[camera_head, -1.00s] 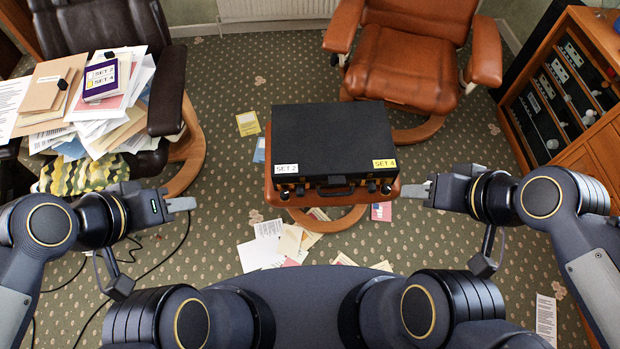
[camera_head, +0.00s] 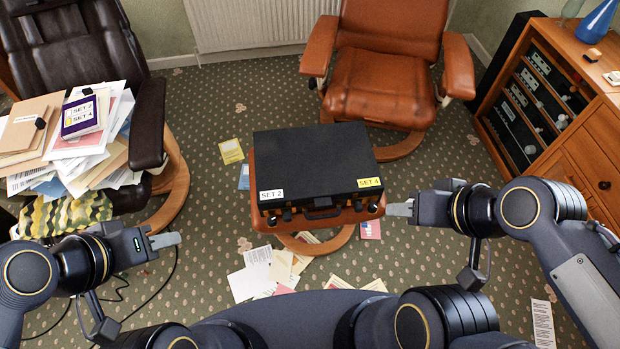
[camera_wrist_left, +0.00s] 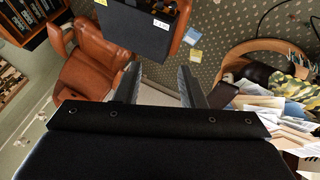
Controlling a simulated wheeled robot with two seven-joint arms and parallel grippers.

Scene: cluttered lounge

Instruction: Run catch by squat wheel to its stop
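A black briefcase (camera_head: 318,160) lies flat and closed on a brown leather footstool (camera_head: 262,233). Its front has a white "SET 2" label (camera_head: 271,194) at left, a yellow "SET 4" label (camera_head: 369,183) at right, and a handle (camera_head: 322,213) between. Small dark fittings (camera_head: 279,216) sit below each label; catches and wheels are too small to tell apart. My left gripper (camera_head: 166,240) is left of the case, apart from it; the left wrist view shows its fingers (camera_wrist_left: 160,85) spread and empty. My right gripper (camera_head: 400,209) is beside the case's front right corner; contact and finger gap are unclear.
A dark armchair (camera_head: 60,45) at left holds papers and a purple "SET 2 / SET 4" booklet (camera_head: 80,117). A brown armchair (camera_head: 385,80) stands behind the case. A wooden cabinet (camera_head: 580,150) is at right. Loose papers (camera_head: 250,280) lie on the carpet before the footstool.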

